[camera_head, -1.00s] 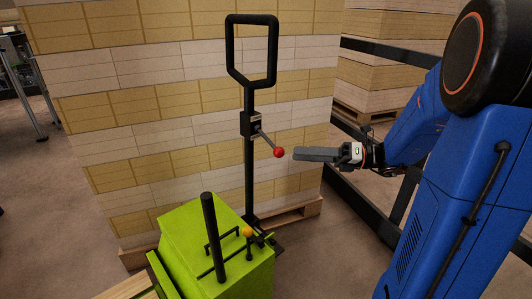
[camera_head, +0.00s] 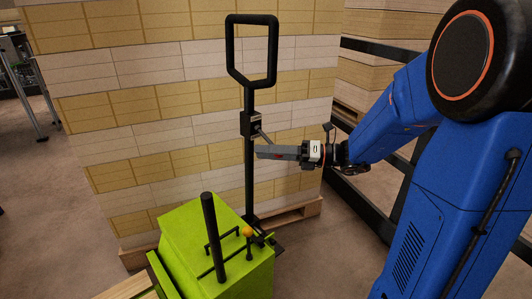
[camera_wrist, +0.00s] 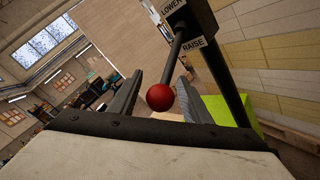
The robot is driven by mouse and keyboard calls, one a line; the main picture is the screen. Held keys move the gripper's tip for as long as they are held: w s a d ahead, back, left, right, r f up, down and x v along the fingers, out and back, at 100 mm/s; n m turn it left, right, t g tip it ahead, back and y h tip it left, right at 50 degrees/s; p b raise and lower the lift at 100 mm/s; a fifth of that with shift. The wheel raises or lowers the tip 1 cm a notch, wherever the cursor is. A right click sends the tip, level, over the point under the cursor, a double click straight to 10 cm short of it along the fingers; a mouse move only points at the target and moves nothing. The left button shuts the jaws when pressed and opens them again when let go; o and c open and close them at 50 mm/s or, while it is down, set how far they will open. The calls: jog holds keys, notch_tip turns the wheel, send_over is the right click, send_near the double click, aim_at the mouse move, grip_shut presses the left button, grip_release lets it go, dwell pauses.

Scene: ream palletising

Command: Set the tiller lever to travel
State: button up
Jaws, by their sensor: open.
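The tiller (camera_head: 249,165) is a black upright post with a loop handle (camera_head: 251,18) on top. A dark control box (camera_head: 251,124) on it carries a thin lever (camera_head: 263,138), slanting down to the right. The lever's red ball knob is mostly hidden by my gripper (camera_head: 262,152) in the head view. In the wrist view the red knob (camera_wrist: 160,97) sits between my open fingers (camera_wrist: 158,96), with no clear contact. The lever rod (camera_wrist: 176,55) runs up to the box (camera_wrist: 190,22), where labels read LOWER (camera_wrist: 172,6) and RAISE (camera_wrist: 193,44). No travel label is readable.
A green truck body (camera_head: 215,245) with a black post and an orange knob (camera_head: 248,231) stands below. A tall ream stack (camera_head: 150,100) on a pallet rises behind the tiller. A dark rail (camera_head: 375,47) runs at the right.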

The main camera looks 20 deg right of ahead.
jog(key=shift+a, duration=0.15)
grip_shut()
jog(key=shift+s+d+r+m+g+h, duration=0.15)
jog(key=shift+r+m+g+h, duration=0.15)
jog(key=shift+r+m+h, duration=0.2)
jog(key=shift+s+d+r+m+g+h, duration=0.1)
jog(key=shift+r+m+g+h, duration=0.2)
jog(key=shift+r+h, duration=0.2)
jog(key=shift+s+d+r+m+g+h, duration=0.15)
jog(key=shift+r+m+g+h, duration=0.2)
jog(key=shift+r, duration=0.25)
grip_release()
jog(key=shift+a, duration=0.1)
jog(key=v, duration=1.7)
jog(key=shift+s+r, duration=0.1)
